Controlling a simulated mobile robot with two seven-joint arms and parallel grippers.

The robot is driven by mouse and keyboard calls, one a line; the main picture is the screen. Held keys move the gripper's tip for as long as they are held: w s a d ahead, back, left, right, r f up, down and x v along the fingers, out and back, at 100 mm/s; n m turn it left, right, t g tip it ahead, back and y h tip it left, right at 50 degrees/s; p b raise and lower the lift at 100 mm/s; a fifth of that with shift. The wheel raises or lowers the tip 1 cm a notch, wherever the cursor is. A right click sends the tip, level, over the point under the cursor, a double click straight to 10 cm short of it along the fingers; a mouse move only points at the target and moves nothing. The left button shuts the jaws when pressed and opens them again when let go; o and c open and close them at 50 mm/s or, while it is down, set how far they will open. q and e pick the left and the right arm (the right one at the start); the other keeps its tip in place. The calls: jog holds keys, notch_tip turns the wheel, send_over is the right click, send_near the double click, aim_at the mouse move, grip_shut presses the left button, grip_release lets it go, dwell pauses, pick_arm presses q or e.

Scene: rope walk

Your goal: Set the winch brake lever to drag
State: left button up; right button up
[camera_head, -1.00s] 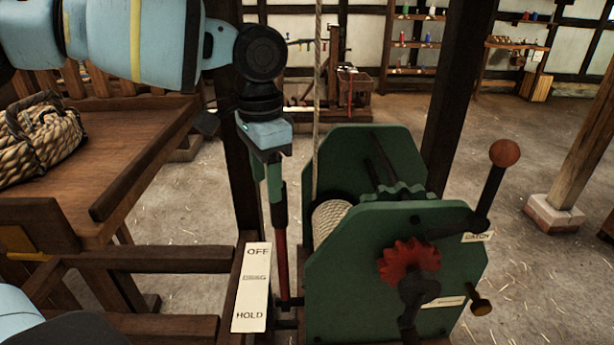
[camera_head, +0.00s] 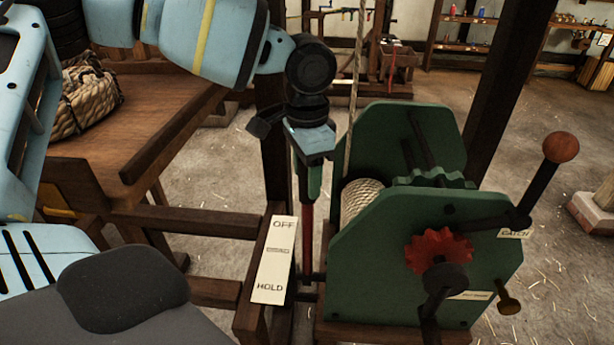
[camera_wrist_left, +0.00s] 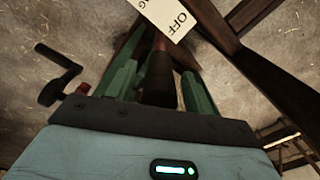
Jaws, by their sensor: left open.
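The winch brake lever (camera_head: 307,232) is a slim red rod with a dark grip, standing nearly upright beside the label plate and left of the green winch (camera_head: 470,280). The cream plate (camera_head: 273,262) reads OFF at its far end and HOLD at its near end; the small middle word is too small to read. My left gripper (camera_head: 309,180) is at the lever's top, its green fingers pointing down. In the left wrist view the lever's dark grip (camera_wrist_left: 158,75) lies between the parted fingers. Contact cannot be told. My right gripper is out of view.
A black crank with a round brown knob (camera_head: 561,147) and a red gear (camera_head: 438,250) are on the winch's near side. A rope (camera_head: 356,90) rises from the drum. A wooden bench (camera_head: 165,125) with coiled rope (camera_head: 88,100) stands left. Dark posts stand behind.

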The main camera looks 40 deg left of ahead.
pick_arm(q)
jog(key=shift+f, duration=0.6)
grip_shut()
